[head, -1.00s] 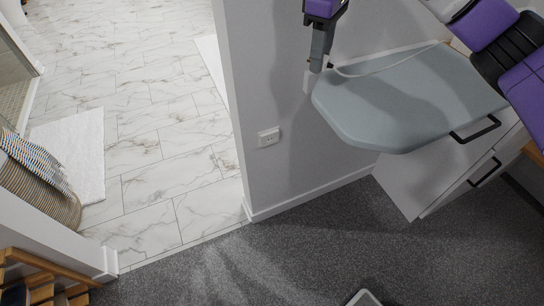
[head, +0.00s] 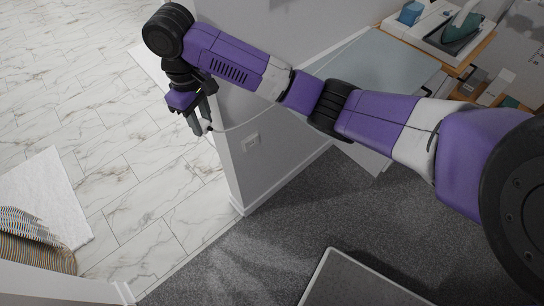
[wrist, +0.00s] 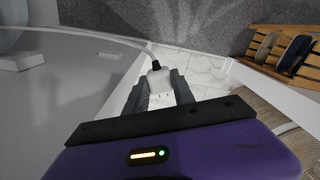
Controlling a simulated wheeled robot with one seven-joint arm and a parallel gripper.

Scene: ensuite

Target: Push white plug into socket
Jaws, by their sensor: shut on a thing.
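My gripper (head: 201,122) is shut on the white plug (wrist: 159,83), which sits between the two dark fingers in the wrist view. A pale cord runs from the plug's far end, away to the left in the wrist view and up to the right in the head view. In the head view the gripper is at the wall's end, beside the doorway edge. The white socket (head: 251,141) is on the grey wall, right of and a little below the gripper, apart from it. A white wall plate (wrist: 110,56) shows left of the plug in the wrist view.
A grey-blue board (head: 397,65) stands at the right behind my arm, with an iron (head: 461,30) near it. The wall's corner edge (head: 226,165) borders the open doorway. A wooden rack (wrist: 284,50) holds shoes. Carpet in front is mostly clear.

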